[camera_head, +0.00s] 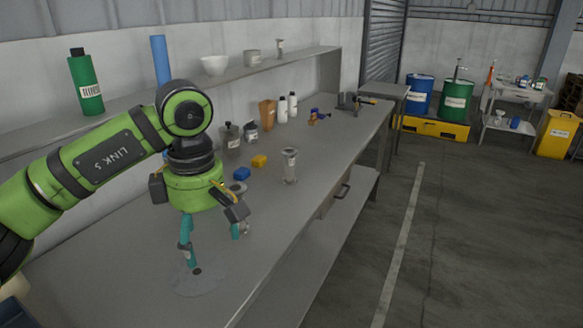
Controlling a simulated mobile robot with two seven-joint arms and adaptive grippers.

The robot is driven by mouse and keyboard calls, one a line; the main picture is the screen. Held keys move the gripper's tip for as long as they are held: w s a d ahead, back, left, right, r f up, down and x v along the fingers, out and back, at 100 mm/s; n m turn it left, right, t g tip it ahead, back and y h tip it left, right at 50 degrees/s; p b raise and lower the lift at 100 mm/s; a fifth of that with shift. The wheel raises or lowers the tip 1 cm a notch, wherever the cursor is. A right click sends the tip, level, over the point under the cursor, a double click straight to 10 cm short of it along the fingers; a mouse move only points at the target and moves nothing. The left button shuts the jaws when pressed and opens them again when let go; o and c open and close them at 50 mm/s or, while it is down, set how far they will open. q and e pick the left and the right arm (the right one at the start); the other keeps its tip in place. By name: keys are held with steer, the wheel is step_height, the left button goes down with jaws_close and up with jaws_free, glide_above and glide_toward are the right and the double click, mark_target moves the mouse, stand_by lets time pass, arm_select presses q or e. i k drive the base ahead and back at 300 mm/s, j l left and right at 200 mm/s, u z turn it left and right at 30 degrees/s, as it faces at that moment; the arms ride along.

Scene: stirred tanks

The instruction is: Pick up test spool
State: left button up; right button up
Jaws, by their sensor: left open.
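A grey spool-shaped piece (290,166) with a wide top and a wider foot stands upright on the long grey bench (330,150), near its front edge; it looks like the test spool. My left gripper (212,246) hangs over the near part of the bench, fingers down, open. It is apart from this piece, to its left and nearer to me. Another small grey piece (239,188) shows partly behind the gripper, which hides some of it. A flat pale disc (190,283) with a dark spot lies under the fingers. My right gripper is out of view.
A blue block (242,174) and a yellow block (259,161) lie behind the gripper. Dark jars, white bottles and a brown container (267,114) stand along the wall. A shelf (312,57) overhangs the back. Open floor (470,230) lies right of the bench.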

mark_target(289, 180)
steer(key=i+l, duration=0.45)
steer(key=i+l+z, duration=0.15)
steer(key=i+l, duration=0.3)
steer(key=i, duration=0.15)
steer(key=i+l, duration=0.4)
steer(key=i, duration=0.15)
